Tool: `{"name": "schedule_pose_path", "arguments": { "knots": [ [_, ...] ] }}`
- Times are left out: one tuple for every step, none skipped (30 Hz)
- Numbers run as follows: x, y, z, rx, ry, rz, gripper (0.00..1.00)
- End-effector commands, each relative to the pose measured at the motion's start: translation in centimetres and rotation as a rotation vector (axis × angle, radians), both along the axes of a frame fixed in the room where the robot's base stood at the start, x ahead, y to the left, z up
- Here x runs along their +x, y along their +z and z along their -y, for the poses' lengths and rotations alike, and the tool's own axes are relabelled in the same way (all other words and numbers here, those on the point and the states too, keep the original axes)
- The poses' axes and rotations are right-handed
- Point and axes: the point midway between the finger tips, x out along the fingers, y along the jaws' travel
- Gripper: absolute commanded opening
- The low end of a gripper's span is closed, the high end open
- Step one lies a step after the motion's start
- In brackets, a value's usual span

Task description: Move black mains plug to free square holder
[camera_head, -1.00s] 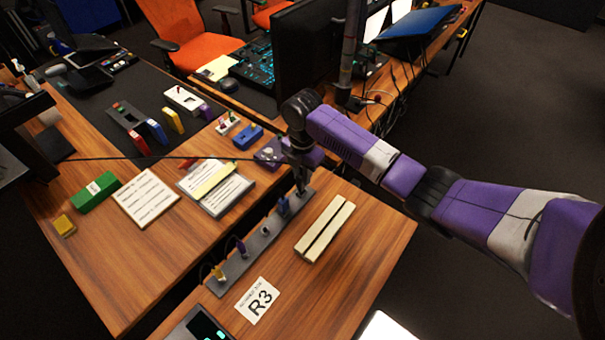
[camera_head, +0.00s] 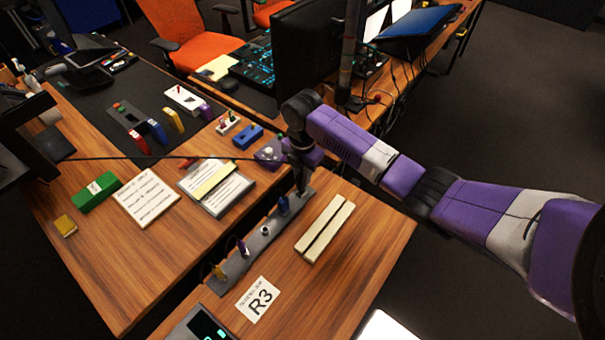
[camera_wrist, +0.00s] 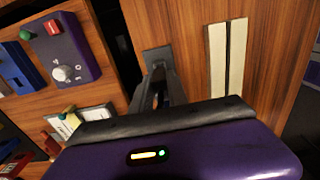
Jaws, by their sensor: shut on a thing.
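My gripper (camera_head: 302,188) points down at the far end of the grey holder strip (camera_head: 233,268). In the wrist view my gripper (camera_wrist: 158,100) is shut, with a small dark thing between its fingers, which I take for the black mains plug; the fingers hide most of it. The end of the strip (camera_wrist: 157,54) shows just beyond the fingertips. I cannot tell whether the plug is seated or lifted. Along the strip stand a blue plug (camera_head: 283,206), a small grey round piece (camera_head: 265,230), a purple plug (camera_head: 242,247) and a yellow plug (camera_head: 219,271). The holders' shapes are too small to tell.
Two cream bars (camera_head: 325,229) lie right of the strip, and an R3 card (camera_head: 258,300) lies near its front end. A purple box with a knob (camera_wrist: 65,55) stands left of my gripper. Printed sheets (camera_head: 146,198) and a green block (camera_head: 96,192) lie further left.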

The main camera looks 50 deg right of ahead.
Motion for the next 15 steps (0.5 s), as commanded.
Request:
{"name": "schedule_pose_path", "arguments": {
  "knots": [
    [0.0, -0.01, 0.0, 0.0, 0.0, 0.0, 0.0],
    [0.0, -0.02, -0.01, 0.0, 0.0, 0.0, 0.0],
    [0.0, -0.06, -0.01, 0.0, 0.0, 0.0, 0.0],
    [0.0, -0.1, -0.01, 0.0, 0.0, 0.0, 0.0],
    [0.0, -0.15, -0.01, 0.0, 0.0, 0.0, 0.0],
    [0.0, -0.23, -0.01, 0.0, 0.0, 0.0, 0.0],
    [0.0, -0.29, -0.01, 0.0, 0.0, 0.0, 0.0],
    [0.0, -0.36, -0.01, 0.0, 0.0, 0.0, 0.0],
    [0.0, -0.46, -0.02, 0.0, 0.0, 0.0, 0.0],
    [0.0, -0.53, -0.02, 0.0, 0.0, 0.0, 0.0],
    [0.0, -0.6, -0.02, 0.0, 0.0, 0.0, 0.0],
    [0.0, -0.69, -0.02, 0.0, 0.0, 0.0, 0.0],
    [0.0, -0.75, -0.02, 0.0, 0.0, 0.0, 0.0],
    [0.0, -0.82, -0.02, 0.001, 0.0, 0.0, 0.0],
    [0.0, -0.91, -0.02, 0.001, 0.0, 0.0, 0.0]
  ]
}}
